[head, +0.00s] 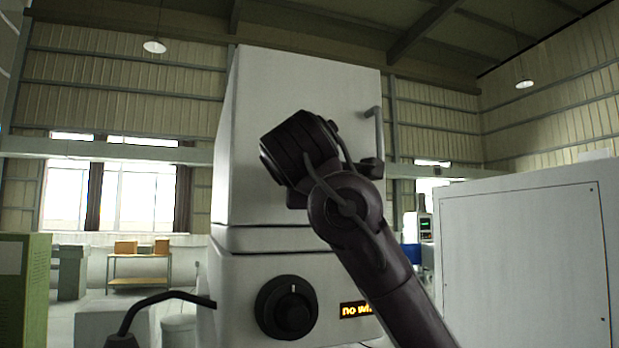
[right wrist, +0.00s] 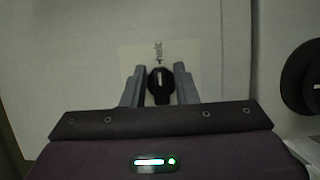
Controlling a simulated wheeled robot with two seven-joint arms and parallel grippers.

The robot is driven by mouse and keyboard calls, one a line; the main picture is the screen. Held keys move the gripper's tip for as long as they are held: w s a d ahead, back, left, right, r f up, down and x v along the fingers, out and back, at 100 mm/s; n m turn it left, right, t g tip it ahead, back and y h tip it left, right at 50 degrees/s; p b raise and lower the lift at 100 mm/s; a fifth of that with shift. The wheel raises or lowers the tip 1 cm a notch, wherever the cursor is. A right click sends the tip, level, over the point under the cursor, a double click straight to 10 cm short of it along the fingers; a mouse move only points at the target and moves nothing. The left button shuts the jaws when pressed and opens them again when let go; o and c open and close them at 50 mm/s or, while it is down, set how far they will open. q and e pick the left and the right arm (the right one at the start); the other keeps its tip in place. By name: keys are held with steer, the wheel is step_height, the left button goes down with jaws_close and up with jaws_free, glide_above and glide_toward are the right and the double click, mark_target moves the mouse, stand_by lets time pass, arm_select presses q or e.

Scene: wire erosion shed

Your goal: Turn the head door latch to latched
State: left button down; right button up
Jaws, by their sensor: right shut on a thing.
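The head door latch (right wrist: 159,86) is a small black knob with a pale line on it, in the right wrist view. It sits on a pale label plate (right wrist: 190,58) with small vertical lettering, too small to read surely. The line runs up the picture, roughly toward the lettering. My right gripper (right wrist: 159,84) has a finger on each side of the knob and is shut on it. In the head view my right arm covers the latch and the fingers. The latch is on the tall white machine head (head: 290,80). My left gripper is not in view.
A large black dial (head: 287,308) and a lit amber display (head: 356,310) are on the machine below. A grey door handle (head: 375,135) stands at the right edge. A white cabinet (head: 520,260) fills the right. A black bent arm (head: 160,301) is at lower left.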

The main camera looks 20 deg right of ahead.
steer(key=o, duration=0.6)
steer(key=shift+c, duration=0.2)
steer(key=shift+o, duration=0.9)
steer(key=shift+w+a, duration=0.2)
steer(key=b+v, duration=0.3)
steer(key=v, duration=0.5)
steer(key=shift+w, duration=0.1)
